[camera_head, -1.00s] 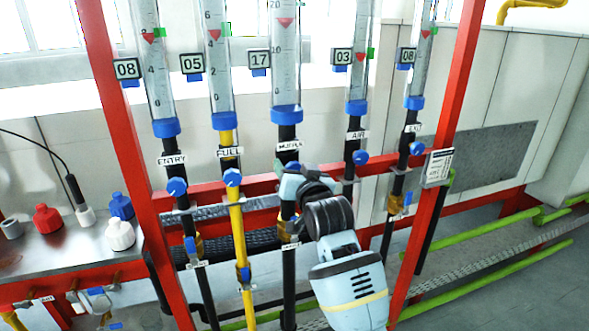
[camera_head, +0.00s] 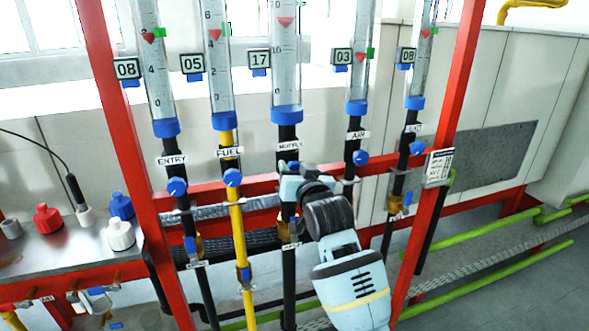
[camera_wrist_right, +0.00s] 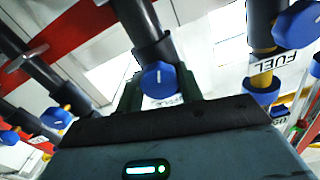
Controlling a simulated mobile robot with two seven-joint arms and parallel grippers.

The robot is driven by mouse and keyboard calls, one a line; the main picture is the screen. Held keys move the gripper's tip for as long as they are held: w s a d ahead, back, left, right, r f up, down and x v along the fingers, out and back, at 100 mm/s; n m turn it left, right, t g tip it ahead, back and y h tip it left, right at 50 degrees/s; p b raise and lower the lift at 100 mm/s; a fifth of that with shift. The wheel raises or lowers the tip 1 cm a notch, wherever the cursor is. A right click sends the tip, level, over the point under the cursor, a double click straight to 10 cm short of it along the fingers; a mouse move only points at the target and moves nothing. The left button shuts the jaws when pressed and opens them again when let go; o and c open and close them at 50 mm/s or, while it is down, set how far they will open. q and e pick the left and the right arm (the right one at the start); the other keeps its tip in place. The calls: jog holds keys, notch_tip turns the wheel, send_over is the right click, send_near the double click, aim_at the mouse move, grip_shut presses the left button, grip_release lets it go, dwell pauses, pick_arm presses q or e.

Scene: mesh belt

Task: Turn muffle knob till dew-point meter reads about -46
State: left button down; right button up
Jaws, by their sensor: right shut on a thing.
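The muffle knob (camera_wrist_right: 160,78) is blue with a white mark and sits between the dark fingers of my right gripper (camera_wrist_right: 159,88) in the wrist view. In the head view my right gripper (camera_head: 289,188) is at the black muffle pipe, under the MUFFLE label (camera_head: 289,146). It is shut on the knob, and its wrist covers most of it; a little blue shows above the gripper. The muffle flow tube (camera_head: 287,60) has a red float near its top and a tag reading 17. I cannot make out a dew-point meter or its reading. My left gripper is not in view.
The blue fuel knob (camera_head: 232,177) and entry knob (camera_head: 176,186) are to the left, the air knob (camera_head: 360,157) to the right. Red frame posts (camera_head: 440,120) flank the pipes. A metal bench (camera_head: 70,245) with coloured caps stands at the left.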

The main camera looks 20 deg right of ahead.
jog(key=n, duration=0.3)
jog(key=shift+n, duration=0.3)
jog(key=shift+a+n, duration=0.1)
jog(key=shift+n, duration=1.5)
jog(key=o, duration=1)
jog(key=shift+s, duration=0.1)
jog(key=s, duration=0.7)
jog(key=shift+s, duration=0.3)
